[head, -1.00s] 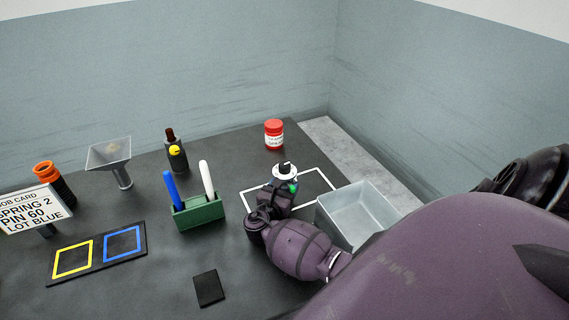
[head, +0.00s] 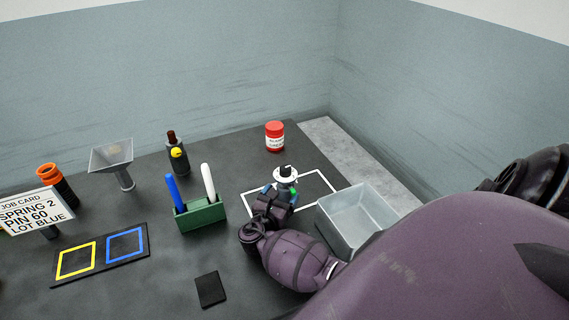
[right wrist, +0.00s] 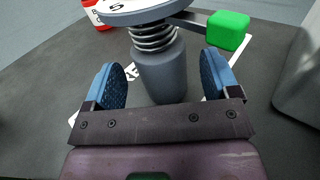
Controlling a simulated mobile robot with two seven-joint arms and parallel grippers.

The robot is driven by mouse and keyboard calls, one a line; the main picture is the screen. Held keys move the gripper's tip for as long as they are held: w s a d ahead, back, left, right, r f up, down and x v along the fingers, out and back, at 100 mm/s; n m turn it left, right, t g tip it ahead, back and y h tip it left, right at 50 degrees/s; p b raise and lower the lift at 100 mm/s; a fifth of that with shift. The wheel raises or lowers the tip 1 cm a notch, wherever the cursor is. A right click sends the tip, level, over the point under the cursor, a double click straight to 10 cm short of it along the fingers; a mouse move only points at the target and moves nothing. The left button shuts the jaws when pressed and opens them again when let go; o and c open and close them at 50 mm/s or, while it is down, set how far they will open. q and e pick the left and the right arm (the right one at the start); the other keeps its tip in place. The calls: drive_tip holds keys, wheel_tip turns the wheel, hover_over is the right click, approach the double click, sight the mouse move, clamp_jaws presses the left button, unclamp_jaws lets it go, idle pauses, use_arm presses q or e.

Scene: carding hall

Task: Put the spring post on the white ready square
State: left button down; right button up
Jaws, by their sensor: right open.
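The spring post (head: 286,175) stands upright inside the white ready square (head: 252,209), whose outline is partly hidden by my arm. In the right wrist view the post (right wrist: 163,72) shows a white disc on top, a coil spring, a grey round base and a green block on a side arm. My right gripper (head: 280,193) is open, low at the near side of the post. In the right wrist view its blue fingers (right wrist: 160,82) lie left and right of the grey base, with gaps visible on both sides. My left gripper is not in view.
A clear-grey bin (head: 345,226) stands just right of the square. A red-lidded jar (head: 275,137) is behind it. A green holder (head: 200,214) with blue and white markers stands to the left. A dark pad (head: 210,289) lies in front. Bare table lies between holder and square.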

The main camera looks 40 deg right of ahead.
drive_tip(key=v, duration=0.9)
drive_tip(key=shift+s, duration=0.1)
idle(0.3)
